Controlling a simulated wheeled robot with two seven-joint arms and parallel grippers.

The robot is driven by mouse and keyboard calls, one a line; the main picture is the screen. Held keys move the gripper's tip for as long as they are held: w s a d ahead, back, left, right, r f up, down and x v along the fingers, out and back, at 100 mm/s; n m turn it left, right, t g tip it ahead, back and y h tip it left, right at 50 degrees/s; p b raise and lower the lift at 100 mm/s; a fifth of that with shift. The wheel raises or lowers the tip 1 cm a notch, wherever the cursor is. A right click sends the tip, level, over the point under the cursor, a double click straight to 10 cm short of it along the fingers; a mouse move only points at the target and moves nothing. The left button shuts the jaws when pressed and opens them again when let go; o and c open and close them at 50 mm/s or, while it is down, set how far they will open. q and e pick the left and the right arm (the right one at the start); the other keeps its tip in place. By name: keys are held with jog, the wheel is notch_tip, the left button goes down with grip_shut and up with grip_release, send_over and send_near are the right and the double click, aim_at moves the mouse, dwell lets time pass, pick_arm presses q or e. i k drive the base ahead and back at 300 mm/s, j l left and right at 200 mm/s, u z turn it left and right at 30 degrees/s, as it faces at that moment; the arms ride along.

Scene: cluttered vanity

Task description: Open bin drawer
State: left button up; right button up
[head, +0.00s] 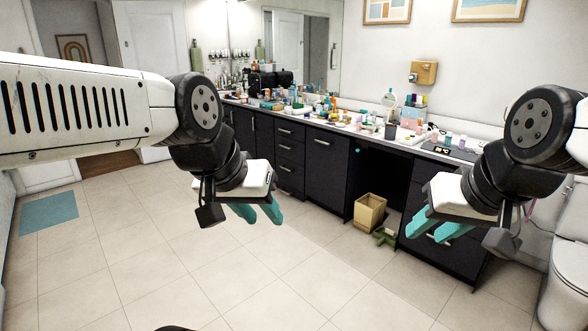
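The vanity's dark fronts stand ahead. A stack of drawers (290,152) has bar handles, and a wide front (326,180) with one handle near its top is to the right of it. All these fronts look shut; I cannot tell which is the bin drawer. A small open tan bin (369,211) stands on the floor in the knee space. My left gripper (262,220) is open and empty above the floor, in front of the vanity. My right gripper (426,238) is open and empty, in front of the right drawers (436,258), partly covering them.
The light countertop (345,130) is crowded with bottles, jars and other small items. A green object (385,236) lies beside the bin. A toilet (567,280) is at the right edge and a teal mat (48,214) at the left. The tiled floor (240,290) between is clear.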

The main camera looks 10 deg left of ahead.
aim_at(328, 153)
jog(key=i+u, duration=0.15)
jog(key=u, duration=0.15)
jog(key=i+j+u, duration=0.1)
jog(key=u, duration=0.2)
jog(key=i, duration=1.75)
jog(key=i+z, duration=0.1)
jog(key=i, duration=0.75)
jog(key=i+j, duration=0.15)
jog(key=i, duration=0.75)
jog(key=i+j+z, duration=0.1)
jog(key=i, duration=0.75)
